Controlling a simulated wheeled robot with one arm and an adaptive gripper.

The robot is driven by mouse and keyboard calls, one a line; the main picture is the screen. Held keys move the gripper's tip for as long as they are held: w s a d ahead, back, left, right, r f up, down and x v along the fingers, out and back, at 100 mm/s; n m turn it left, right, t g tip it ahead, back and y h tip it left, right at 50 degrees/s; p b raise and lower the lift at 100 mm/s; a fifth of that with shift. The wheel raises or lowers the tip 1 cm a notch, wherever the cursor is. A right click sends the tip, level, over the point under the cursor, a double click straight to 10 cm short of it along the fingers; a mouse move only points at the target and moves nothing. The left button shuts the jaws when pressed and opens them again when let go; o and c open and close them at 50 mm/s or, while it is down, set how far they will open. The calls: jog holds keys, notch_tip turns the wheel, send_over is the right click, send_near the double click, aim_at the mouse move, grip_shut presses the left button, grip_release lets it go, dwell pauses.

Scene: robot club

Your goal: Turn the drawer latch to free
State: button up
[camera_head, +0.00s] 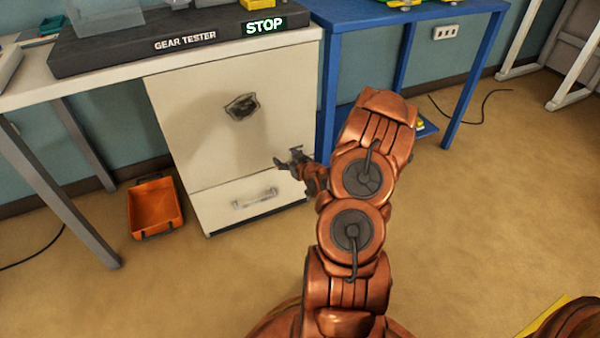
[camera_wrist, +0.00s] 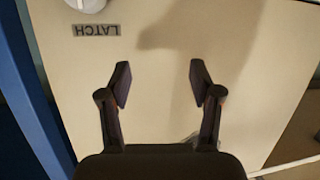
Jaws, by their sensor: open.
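The pale cabinet front (camera_head: 205,95) stands under the bench. In the wrist view a small grey label reading LATCH (camera_wrist: 96,30), upside down, lies at upper left. Right beside it a pale round part (camera_wrist: 87,4), seemingly the latch, is cut off by the top edge. In the head view I cannot make out this label or round part; my gripper and arm cover that area. My gripper (camera_head: 287,161) is in front of the cabinet's right side.
A dark fitting (camera_head: 241,106) sits on the upper panel. The lower drawer has a pale bar handle (camera_head: 255,198). An orange bin (camera_head: 155,205) stands on the floor at left. A blue table (camera_head: 330,90) is close on the right.

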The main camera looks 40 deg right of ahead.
jog(key=s+d+f+m+t+h+b, duration=0.3)
jog(key=s+d+f+b, duration=0.25)
jog(key=f, duration=0.25)
jog(key=shift+b+x, duration=1.35)
jog(key=shift+x, duration=2.4)
jog(key=shift+f, duration=0.1)
jog(key=c, duration=1.1)
jog(key=shift+c, duration=0.2)
